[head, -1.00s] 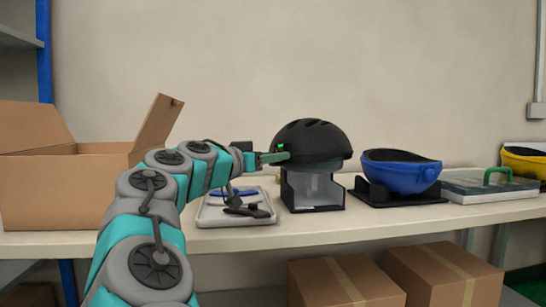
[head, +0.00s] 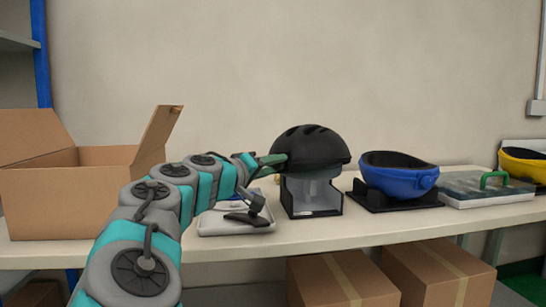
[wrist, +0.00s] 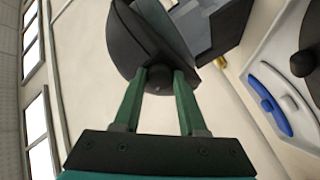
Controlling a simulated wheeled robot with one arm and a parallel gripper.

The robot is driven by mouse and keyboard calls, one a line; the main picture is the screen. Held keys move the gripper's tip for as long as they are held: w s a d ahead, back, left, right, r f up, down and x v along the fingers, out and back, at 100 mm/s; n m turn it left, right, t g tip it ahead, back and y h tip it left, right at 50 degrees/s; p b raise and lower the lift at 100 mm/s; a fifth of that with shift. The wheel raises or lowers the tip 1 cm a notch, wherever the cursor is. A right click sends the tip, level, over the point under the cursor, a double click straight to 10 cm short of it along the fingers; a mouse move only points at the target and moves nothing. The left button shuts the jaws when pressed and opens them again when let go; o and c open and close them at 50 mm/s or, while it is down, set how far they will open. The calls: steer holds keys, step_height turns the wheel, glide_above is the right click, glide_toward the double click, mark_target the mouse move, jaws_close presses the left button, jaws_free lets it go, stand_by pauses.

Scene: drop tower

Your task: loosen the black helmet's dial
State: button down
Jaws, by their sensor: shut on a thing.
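The black helmet (head: 310,146) sits on a dark stand with a clear front (head: 312,195) on the table. Its dial (wrist: 157,82) shows in the wrist view as a dark round knob at the helmet's edge. My gripper (head: 273,160) reaches the helmet's left side with its green fingers. In the wrist view, my gripper (wrist: 159,75) has one finger on each side of the dial and is shut on it. In the head view the dial is hidden behind the fingers.
A white tray (head: 225,228) with a blue item lies below my wrist. An open cardboard box (head: 70,203) stands to the left. A blue helmet (head: 400,181) on a black stand and a clear case with a green handle (head: 487,193) stand to the right.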

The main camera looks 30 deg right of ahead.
steer(key=shift+w+r+n+g+y+p, duration=0.1)
steer(key=shift+n+g+p, duration=0.55)
steer(key=shift+n, duration=4.05)
steer(key=shift+r+n+y+p, duration=0.1)
steer(key=shift+n+p, duration=1.2)
steer(key=shift+n, duration=3.4)
steer(key=shift+w+n+g+y+p, duration=0.1)
steer(key=shift+n+g+p, duration=0.55)
steer(key=shift+n, duration=4.05)
steer(key=shift+t+p, duration=0.3)
steer(key=shift+c, duration=2.2)
jaws_free()
